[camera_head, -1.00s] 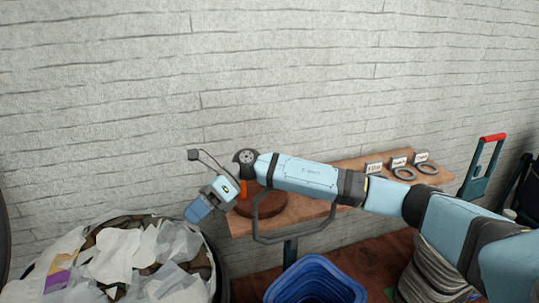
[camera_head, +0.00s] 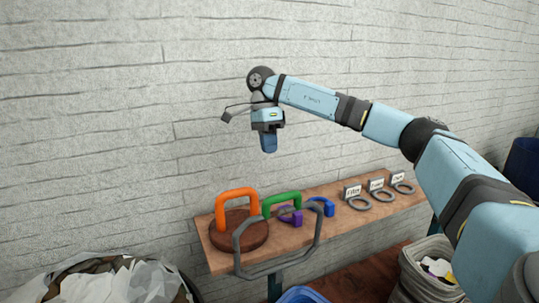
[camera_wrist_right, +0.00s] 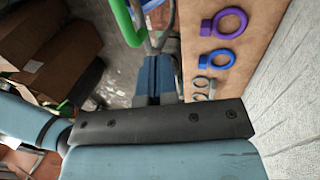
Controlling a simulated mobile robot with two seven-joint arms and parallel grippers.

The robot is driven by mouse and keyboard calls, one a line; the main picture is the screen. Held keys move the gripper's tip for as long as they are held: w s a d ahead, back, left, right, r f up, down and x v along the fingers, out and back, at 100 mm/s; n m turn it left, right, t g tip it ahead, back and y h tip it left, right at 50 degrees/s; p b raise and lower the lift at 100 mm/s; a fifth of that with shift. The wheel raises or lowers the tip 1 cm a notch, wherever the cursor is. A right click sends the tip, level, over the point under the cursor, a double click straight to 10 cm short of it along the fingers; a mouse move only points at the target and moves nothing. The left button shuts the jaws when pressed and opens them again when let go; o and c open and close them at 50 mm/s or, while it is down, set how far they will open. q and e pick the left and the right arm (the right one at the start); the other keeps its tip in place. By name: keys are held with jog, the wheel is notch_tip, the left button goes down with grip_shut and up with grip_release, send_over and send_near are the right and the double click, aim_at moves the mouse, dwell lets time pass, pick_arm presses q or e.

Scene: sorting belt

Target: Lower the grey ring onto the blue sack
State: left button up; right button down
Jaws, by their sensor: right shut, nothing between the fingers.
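My right gripper (camera_head: 268,145) is shut and empty, pointing down, raised above the shelf. Its closed blue fingers show in the right wrist view (camera_wrist_right: 158,80). A large grey angular ring (camera_head: 240,243) overlaps the shelf's front edge in the head view, near a brown round block (camera_head: 232,240). Smaller grey rings (camera_head: 360,204) lie farther right before white labels; I cannot tell which grey ring the task means. A blue container (camera_head: 302,295) is cut off at the bottom edge; I cannot tell whether it is the blue sack. My left gripper is not in view.
The wooden shelf (camera_head: 300,235) holds an orange handle (camera_head: 236,194), a green handle (camera_head: 282,198), a purple ring (camera_head: 292,217) and a blue ring (camera_head: 322,207). A white-lined bag (camera_head: 115,285) stands lower left. A grey bin (camera_head: 428,280) stands lower right. The wall is close behind.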

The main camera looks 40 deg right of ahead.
jog(key=s+a+f+p, duration=0.1)
jog(key=s+f, duration=0.4)
jog(key=f, duration=0.3)
jog(key=shift+s+a+f+p, duration=0.3)
jog(key=shift+s+a+p, duration=0.05)
jog(key=shift+a+p, duration=0.05)
